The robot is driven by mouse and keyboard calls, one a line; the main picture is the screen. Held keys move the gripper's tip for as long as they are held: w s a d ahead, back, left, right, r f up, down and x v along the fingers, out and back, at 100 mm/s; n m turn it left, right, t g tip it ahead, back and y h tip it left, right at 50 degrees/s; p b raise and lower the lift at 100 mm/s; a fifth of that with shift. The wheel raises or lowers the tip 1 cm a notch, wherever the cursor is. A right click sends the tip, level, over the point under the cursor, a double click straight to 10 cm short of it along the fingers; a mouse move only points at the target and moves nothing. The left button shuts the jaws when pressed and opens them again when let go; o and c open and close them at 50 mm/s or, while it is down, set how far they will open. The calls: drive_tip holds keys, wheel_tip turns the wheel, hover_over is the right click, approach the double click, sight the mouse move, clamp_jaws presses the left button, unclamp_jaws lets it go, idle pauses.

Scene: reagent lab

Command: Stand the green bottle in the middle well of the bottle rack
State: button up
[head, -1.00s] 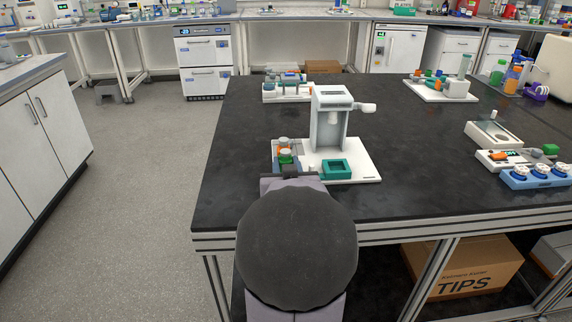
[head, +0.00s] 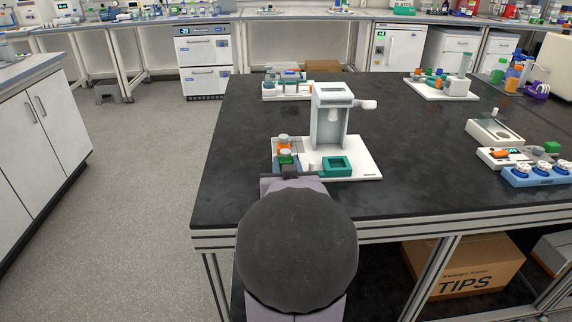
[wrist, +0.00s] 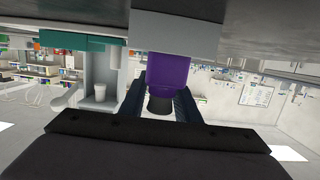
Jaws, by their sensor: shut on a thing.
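In the wrist view, which shows the scene upside down, the dark fingers of my gripper (wrist: 160,108) are closed on a purple bottle with a dark cap (wrist: 168,72). Its other end meets a pale grey block (wrist: 176,36); I cannot tell if it stands in a well. In the head view, my arm hides the gripper and this bottle. A green-topped bottle (head: 286,158) and an orange-topped one (head: 283,140) stand at the bottle rack (head: 299,150), left of the white dispenser. The rack's middle well cannot be made out.
The white dispenser (head: 332,105) stands close on the right, on a white base (head: 366,168) with a teal tray (head: 336,167). A blue rack (head: 537,179) and white devices stand at the right edge. The dark bench between is clear.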

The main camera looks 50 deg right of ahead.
drive_tip(key=o, duration=1.5)
drive_tip(key=shift+o, duration=0.2)
wheel_tip(320, 180, up, 7)
drive_tip(key=p, duration=0.5)
drive_tip(key=shift+p, duration=0.3)
